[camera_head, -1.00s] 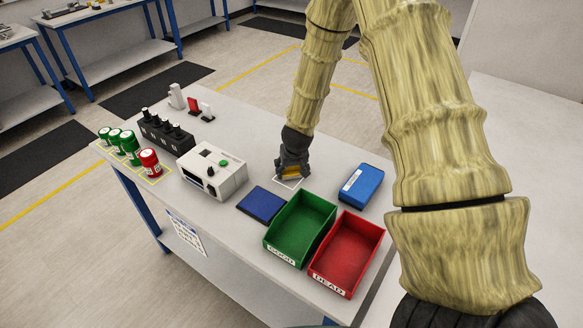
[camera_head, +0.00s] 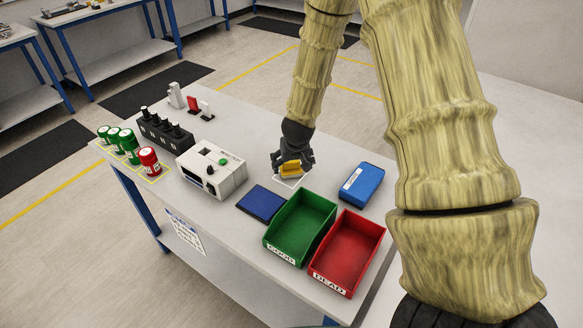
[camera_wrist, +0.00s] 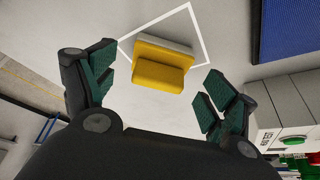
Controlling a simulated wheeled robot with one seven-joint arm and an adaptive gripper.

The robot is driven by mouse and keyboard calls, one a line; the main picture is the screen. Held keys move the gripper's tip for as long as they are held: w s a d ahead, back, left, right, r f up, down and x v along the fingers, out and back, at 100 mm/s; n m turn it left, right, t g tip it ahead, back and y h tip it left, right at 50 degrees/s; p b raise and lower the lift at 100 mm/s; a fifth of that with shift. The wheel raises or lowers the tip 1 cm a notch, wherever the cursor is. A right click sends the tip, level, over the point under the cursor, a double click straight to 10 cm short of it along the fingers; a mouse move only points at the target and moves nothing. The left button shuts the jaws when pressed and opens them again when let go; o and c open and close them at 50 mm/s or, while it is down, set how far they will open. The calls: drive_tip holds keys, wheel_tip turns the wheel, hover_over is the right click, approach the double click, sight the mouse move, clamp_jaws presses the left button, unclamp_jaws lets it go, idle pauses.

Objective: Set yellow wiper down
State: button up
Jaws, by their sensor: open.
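The yellow wiper (camera_head: 291,168) is a small yellow block with a pale base, lying on the grey table inside a white outlined square (camera_wrist: 203,42). In the wrist view the yellow wiper (camera_wrist: 160,70) sits between and ahead of the fingers, with clear gaps on both sides, and overlaps part of the outline. My gripper (camera_head: 292,160) is open and just above the wiper; in the wrist view its two dark green-padded fingers (camera_wrist: 158,92) are spread apart and hold nothing.
A dark blue mat (camera_head: 262,203), a green GOOD bin (camera_head: 301,232), a red DEAD bin (camera_head: 348,252) and a blue box (camera_head: 361,185) stand nearby. A white tester (camera_head: 211,170) is to the left, with red and green cans (camera_head: 149,160) beyond. The table behind the gripper is clear.

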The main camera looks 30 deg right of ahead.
drive_tip(key=b+v, duration=0.1)
drive_tip(key=v, duration=0.8)
drive_tip(key=shift+b, duration=0.3)
